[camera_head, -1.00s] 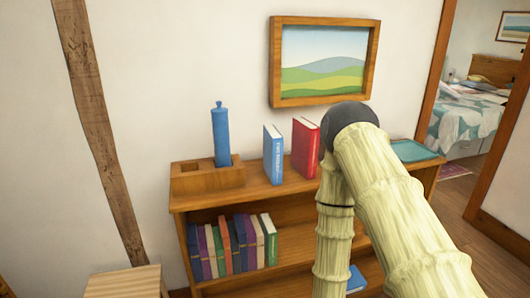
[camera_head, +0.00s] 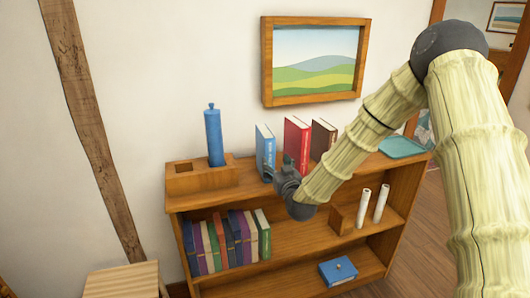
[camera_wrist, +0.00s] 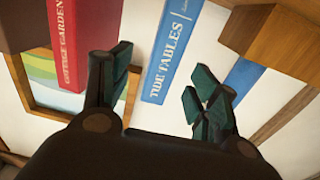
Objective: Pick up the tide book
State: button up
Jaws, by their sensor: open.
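The tide book is a slim blue book (camera_head: 264,143) standing upright on the top of the wooden bookcase (camera_head: 205,197). In the wrist view its spine (camera_wrist: 170,50) reads "TIDE TABLES" and lies between my two fingers in the picture. My gripper (camera_head: 276,172) is open in front of the bookcase top, and it hides the lower part of the blue book in the head view. In the wrist view the open fingers (camera_wrist: 160,85) are spread and hold nothing. I cannot tell how far the fingertips are from the spine.
A red book (camera_head: 296,143), "Cottage Garden", and a brown book (camera_head: 322,139) stand to the right. A wooden holder (camera_head: 185,183) with a blue cylinder (camera_head: 213,138) stands to the left. A teal tray (camera_head: 402,147) lies at the right end. A picture (camera_head: 313,60) hangs above.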

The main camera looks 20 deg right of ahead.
aim_at(270, 156)
jog(key=shift+w, duration=1.2)
jog(key=shift+w+a+r+p, duration=0.1)
jog(key=shift+w+r+p, duration=0.1)
jog(key=shift+w+p, duration=0.35)
jog(key=w+p, duration=0.2)
jog(key=w, duration=0.1)
jog(key=shift+a, duration=0.2)
jog(key=shift+w, duration=0.6)
jog(key=c, duration=1.3)
